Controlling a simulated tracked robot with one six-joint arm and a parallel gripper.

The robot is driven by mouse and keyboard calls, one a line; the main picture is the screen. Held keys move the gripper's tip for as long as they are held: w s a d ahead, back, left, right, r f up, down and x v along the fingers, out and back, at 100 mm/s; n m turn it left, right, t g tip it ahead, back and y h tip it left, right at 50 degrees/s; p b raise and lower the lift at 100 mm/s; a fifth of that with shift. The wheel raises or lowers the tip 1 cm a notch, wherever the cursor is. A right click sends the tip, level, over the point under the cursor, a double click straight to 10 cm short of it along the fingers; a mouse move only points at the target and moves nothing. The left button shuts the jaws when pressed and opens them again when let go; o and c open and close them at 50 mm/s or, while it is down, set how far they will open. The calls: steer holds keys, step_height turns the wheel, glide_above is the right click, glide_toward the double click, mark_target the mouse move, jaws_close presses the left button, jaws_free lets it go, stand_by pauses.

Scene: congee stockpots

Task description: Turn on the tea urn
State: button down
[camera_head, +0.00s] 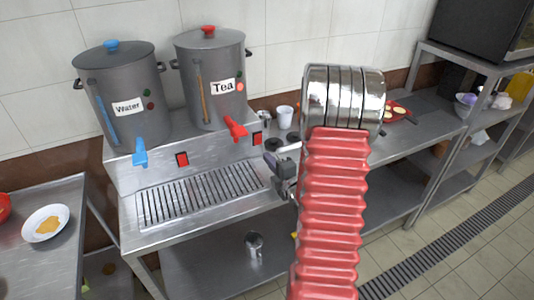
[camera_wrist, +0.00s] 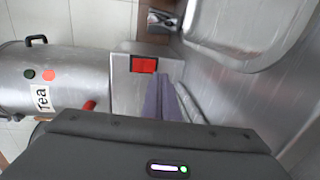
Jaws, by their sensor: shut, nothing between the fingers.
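The tea urn (camera_head: 208,85) is a grey metal pot with a red lid knob, a "Tea" label and a red tap (camera_head: 236,127). It lies sideways in the wrist view (camera_wrist: 70,72), with a green and a lit-looking red round spot near its label. A red switch (camera_head: 257,138) is on the stand's front panel, right of the tap; it also shows in the wrist view (camera_wrist: 144,65). My gripper (camera_head: 270,160) is shut and empty, in front of the panel just below and right of that switch.
The water urn (camera_head: 122,100) with a blue tap (camera_head: 140,152) and its own red switch (camera_head: 182,160) stands left. A drip grate (camera_head: 200,195) lies below the taps. Cups (camera_head: 286,115) stand behind my arm. A white plate (camera_head: 46,223) is on the left table.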

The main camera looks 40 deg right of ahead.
steer(key=v, duration=0.2)
steer(key=f+v, duration=0.1)
steer(key=v, duration=0.2)
steer(key=f+v, duration=0.1)
steer(key=v, duration=0.2)
steer(key=shift+s, duration=0.1)
stand_by(0.3)
steer(key=shift+w+a+r, duration=0.25)
steer(key=shift+w+r, duration=0.05)
steer(key=shift+w, duration=0.15)
steer(key=w+a+r+m+g, duration=0.3)
steer(key=w, duration=0.1)
steer(key=shift+a+r, duration=0.35)
steer(key=s+a+r+m+g+y, duration=0.1)
steer(key=s+a+r+m+g, duration=0.3)
steer(key=a, duration=0.5)
steer(key=s+a+r+m+g+y, duration=0.1)
steer(key=s+a+r+m, duration=0.2)
steer(key=a+r+m, duration=0.45)
steer(key=s+a+g+y, duration=0.2)
steer(key=s+a, duration=0.8)
steer(key=a, duration=0.1)
steer(key=shift+s+a+r+y, duration=0.3)
steer(key=shift+s+a+r, duration=0.05)
steer(key=shift+a+r, duration=0.1)
